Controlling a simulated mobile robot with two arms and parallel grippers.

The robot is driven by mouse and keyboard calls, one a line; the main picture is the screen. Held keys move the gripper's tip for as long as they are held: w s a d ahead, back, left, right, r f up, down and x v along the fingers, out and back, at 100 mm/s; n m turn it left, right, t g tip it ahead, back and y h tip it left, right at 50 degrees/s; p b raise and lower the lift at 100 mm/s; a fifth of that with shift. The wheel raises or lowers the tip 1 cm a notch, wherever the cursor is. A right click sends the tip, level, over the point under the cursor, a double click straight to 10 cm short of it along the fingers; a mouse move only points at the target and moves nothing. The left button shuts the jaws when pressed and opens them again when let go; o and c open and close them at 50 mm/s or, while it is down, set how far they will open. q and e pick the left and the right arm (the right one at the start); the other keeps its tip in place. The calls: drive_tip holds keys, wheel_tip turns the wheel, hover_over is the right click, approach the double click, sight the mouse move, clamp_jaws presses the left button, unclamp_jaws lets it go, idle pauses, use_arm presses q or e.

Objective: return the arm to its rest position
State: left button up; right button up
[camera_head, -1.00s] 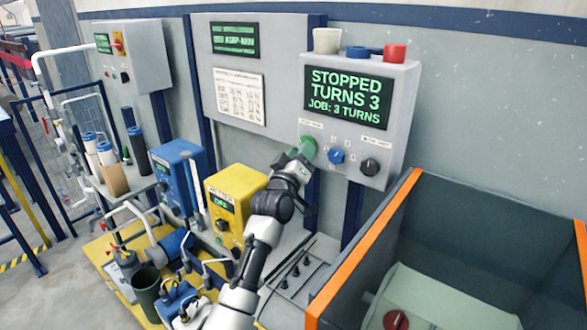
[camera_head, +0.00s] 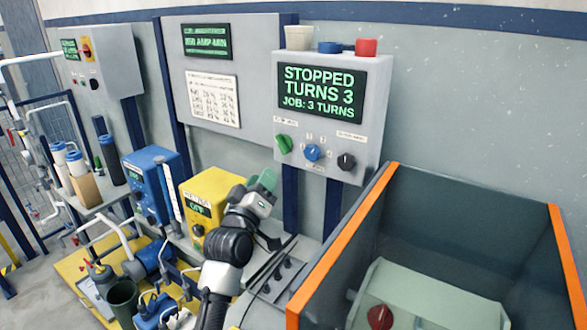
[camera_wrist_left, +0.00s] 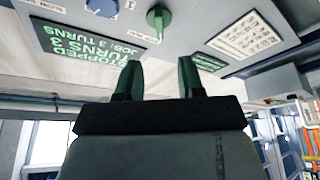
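My left gripper (camera_head: 265,180) is in front of the control panel (camera_head: 372,85), below and to the left of the green knob (camera_head: 283,144), and apart from it. In the left wrist view, my left gripper (camera_wrist_left: 160,78) shows two green-tipped fingers spread apart with nothing between them. The green knob (camera_wrist_left: 159,18) shows beyond the fingertips there, and the picture is upside down. The panel screen (camera_head: 320,92) reads "STOPPED TURNS 3 JOB: 3 TURNS". My right gripper is not in view.
A blue knob (camera_head: 312,152) and a black knob (camera_head: 346,161) sit beside the green one. A yellow box (camera_head: 212,200) and a blue box (camera_head: 152,180) stand left of my arm. An orange-edged tank (camera_head: 345,243) stands to the right.

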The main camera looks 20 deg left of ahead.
use_arm(q)
drive_tip(key=s+d+f+m+g+h, duration=0.2)
drive_tip(key=s+d+f+m+g, duration=0.15)
drive_tip(key=s+f, duration=0.4)
drive_tip(key=s+d+f+m+g+h, duration=0.1)
drive_tip(key=s+d+f+m+g, duration=0.3)
drive_tip(key=f, duration=0.7)
drive_tip(key=s+d+f+m+g, duration=0.2)
drive_tip(key=s+f+g, duration=0.25)
drive_tip(key=s, duration=0.65)
drive_tip(key=s+d+f+m+g, duration=0.15)
drive_tip(key=s+f+g, duration=0.35)
drive_tip(key=s, duration=0.7)
wheel_tip(320, 180, down, 26)
drive_tip(key=g, duration=0.2)
drive_tip(key=s+a+f+g, duration=0.1)
drive_tip(key=s+a+f, duration=0.1)
drive_tip(key=s+f, duration=1.2)
drive_tip(key=shift+s+f+y, duration=0.4)
drive_tip(key=shift+s, duration=0.7)
